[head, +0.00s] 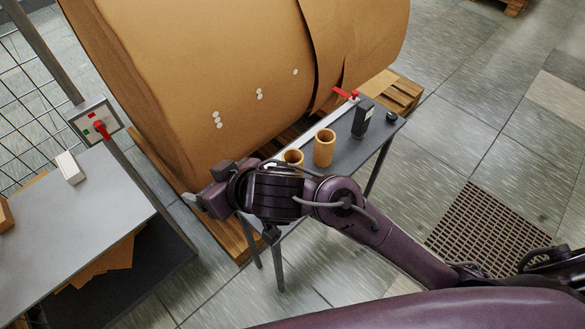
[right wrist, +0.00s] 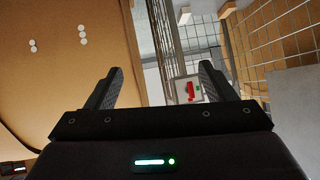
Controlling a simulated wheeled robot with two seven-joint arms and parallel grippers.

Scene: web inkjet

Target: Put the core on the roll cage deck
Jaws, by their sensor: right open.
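Two open-topped tan cardboard cores stand on the narrow dark side table: one (head: 324,147) is in clear view, and the other (head: 293,157) is partly hidden by my right arm. My right gripper (head: 205,200) is left of both cores, above the gap between the side table and the grey-topped unit. In the right wrist view its fingers (right wrist: 158,88) are open with nothing between them. I cannot tell for certain which surface is the roll cage deck; a grey flat top (head: 88,216) lies at the left. My left gripper is not in view.
A huge brown paper roll (head: 205,75) stands behind the side table (head: 272,171). A red-handled switch box (head: 97,120) sits on a post beside wire mesh (head: 30,115). A white box (head: 70,167) occupies the grey top's back edge; its middle is clear.

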